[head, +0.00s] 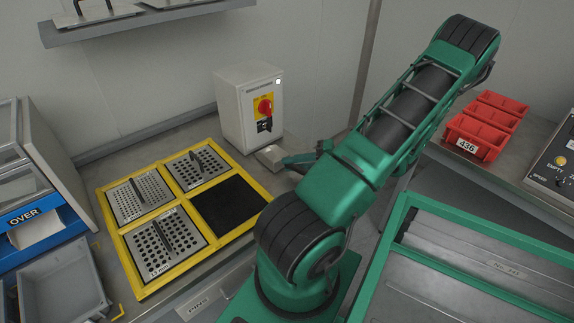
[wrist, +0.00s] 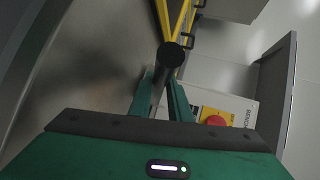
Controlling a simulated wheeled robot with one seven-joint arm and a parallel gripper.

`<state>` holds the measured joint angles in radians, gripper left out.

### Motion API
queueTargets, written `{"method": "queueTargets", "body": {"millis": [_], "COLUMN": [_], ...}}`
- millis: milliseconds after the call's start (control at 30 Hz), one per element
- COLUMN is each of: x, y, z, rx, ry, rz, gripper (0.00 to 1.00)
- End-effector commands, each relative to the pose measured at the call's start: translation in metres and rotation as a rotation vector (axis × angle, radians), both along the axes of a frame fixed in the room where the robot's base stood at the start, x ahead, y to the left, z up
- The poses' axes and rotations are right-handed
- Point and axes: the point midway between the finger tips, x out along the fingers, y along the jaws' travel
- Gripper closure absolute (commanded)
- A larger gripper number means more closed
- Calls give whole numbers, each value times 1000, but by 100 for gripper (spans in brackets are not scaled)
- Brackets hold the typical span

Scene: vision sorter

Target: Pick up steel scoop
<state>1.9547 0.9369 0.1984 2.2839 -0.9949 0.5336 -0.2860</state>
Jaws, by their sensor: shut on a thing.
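My gripper (head: 287,161) is low over the steel bench, just in front of the white switch box. It is shut on the steel scoop (head: 268,155), whose grey metal end shows just beyond the fingertips in the head view. In the wrist view, a dark round-ended handle (wrist: 171,56) stands between the two green fingers (wrist: 162,88). The rest of the scoop is hidden there. I cannot tell whether the scoop touches the bench.
A yellow frame (head: 112,237) with perforated plates and one black square (head: 228,208) lies left of my gripper. The white switch box (head: 247,115) with a red knob stands close behind. Red bins (head: 473,137) stand right, and a grey bin (head: 62,287) front left.

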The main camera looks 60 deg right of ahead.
Motion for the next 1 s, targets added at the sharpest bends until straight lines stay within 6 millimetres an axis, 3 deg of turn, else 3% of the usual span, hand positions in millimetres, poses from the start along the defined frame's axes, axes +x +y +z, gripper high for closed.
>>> {"method": "queueTargets", "body": {"millis": [300, 800, 1000], "x": [-4, -123, -154], "y": [-2, -44, -55], "z": [32, 29, 30], "rx": [-4, -2, -2], "ry": [1, 1, 0], "rz": [-1, -3, 0], "gripper": [100, 100, 100]}}
